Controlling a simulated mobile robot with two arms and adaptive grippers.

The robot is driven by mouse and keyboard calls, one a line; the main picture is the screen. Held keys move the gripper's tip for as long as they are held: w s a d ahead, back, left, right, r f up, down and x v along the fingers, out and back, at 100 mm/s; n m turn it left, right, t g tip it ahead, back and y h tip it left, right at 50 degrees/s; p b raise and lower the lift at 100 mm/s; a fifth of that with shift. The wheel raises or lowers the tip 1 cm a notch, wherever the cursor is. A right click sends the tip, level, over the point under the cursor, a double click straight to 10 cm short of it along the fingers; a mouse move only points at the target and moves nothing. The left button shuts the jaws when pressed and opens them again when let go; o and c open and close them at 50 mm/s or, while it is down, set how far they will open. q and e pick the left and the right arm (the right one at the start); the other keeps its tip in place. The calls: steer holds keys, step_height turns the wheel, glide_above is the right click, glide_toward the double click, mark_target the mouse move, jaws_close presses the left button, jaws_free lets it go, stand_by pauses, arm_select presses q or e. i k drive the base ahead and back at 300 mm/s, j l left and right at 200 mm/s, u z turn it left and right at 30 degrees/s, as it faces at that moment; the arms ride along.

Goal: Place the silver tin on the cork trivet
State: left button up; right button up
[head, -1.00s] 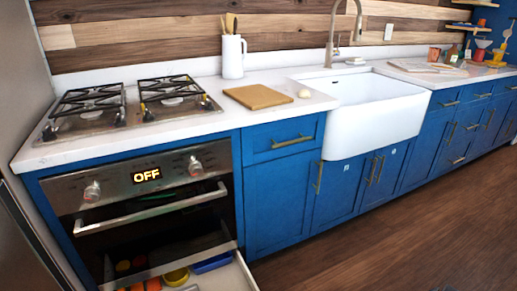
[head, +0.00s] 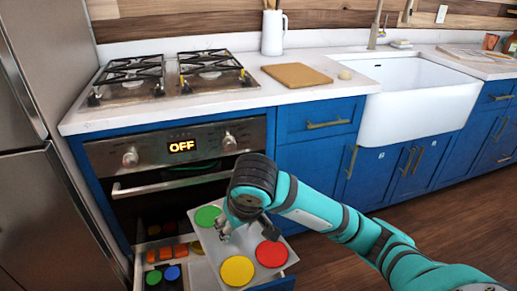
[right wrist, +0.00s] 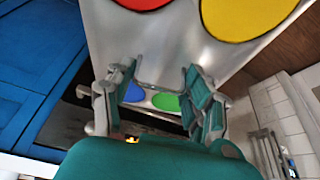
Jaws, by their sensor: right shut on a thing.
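The silver tin (head: 211,246) is a flat metal tray with round green, yellow and red wells. It is at the low middle of the head view, over the open drawer under the oven. My right gripper (head: 240,232) is shut on it; the exact contact is partly hidden by the fingers. In the right wrist view the tin (right wrist: 165,30) reaches up from between the fingers (right wrist: 160,95). The cork trivet (head: 297,76) is a flat tan rectangle on the white counter, right of the stove, with nothing on it. My left gripper is out of view.
The open drawer holds several orange, green and blue items, such as a blue round one (head: 172,273). The oven handle (head: 165,186) juts out above it. A white jug (head: 273,33) stands behind the trivet, and a small pale object (head: 345,75) lies beside it, near the sink (head: 420,105).

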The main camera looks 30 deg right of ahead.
mark_target(298, 73)
steer(key=l, duration=1.15)
steer(key=i+l+u, duration=0.1)
steer(key=l, duration=1.05)
steer(key=i+j, duration=0.05)
